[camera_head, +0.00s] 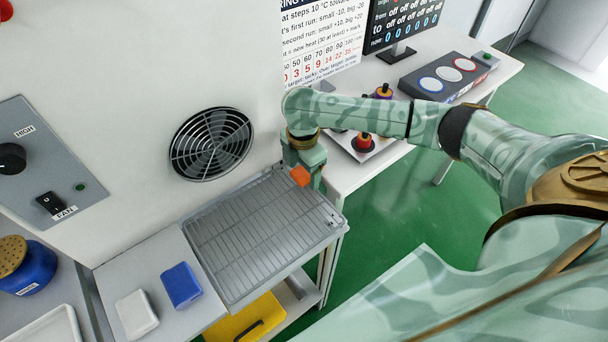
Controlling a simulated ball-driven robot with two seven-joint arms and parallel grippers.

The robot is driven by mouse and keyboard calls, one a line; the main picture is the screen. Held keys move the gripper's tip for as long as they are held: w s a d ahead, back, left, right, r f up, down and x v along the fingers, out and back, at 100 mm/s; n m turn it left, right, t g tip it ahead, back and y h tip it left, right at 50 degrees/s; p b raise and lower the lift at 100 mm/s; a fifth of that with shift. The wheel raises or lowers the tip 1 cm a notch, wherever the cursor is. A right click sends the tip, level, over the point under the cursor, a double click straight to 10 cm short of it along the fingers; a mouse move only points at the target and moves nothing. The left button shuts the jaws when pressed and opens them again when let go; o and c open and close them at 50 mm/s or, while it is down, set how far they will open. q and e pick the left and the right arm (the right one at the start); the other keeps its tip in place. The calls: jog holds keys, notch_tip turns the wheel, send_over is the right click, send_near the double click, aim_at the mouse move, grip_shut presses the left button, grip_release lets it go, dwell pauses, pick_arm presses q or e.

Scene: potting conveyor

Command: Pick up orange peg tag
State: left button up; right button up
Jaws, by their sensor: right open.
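A small orange piece (300,176), which looks like the orange peg tag, shows at the far right corner of the grey slatted tray (215,265). My right gripper (304,172) points down at this corner, with its jaws around or just beside the orange piece. The jaws are open. The gripper hides part of the piece, and I cannot tell whether they touch. My left gripper is not in view.
A white wall with a round fan grille (211,144) stands behind the tray. A blue block (181,286) and a white block (137,314) lie to its left. A yellow bin (245,320) is below. A red knobbed piece (364,142) stands on the right table.

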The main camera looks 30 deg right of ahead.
aim_at(303, 172)
jog(key=shift+r, duration=0.1)
jog(key=c, duration=1.1)
jog(key=shift+r, duration=0.1)
jog(key=shift+c, duration=0.2)
jog(key=shift+r+p, duration=0.3)
jog(key=shift+r, duration=0.05)
notch_tip(303, 172, up, 2)
jog(key=shift+w+r+p, duration=0.1)
jog(key=shift+r+p, duration=0.15)
jog(key=shift+p, duration=0.5)
jog(key=s+d+r+p, duration=0.1)
jog(key=s+r+p, duration=0.2)
jog(key=s+r, duration=0.2)
jog(key=s+d+r+p, duration=0.1)
jog(key=s+r+p, duration=0.2)
jog(key=s, duration=0.6)
jog(key=shift+r, duration=0.85)
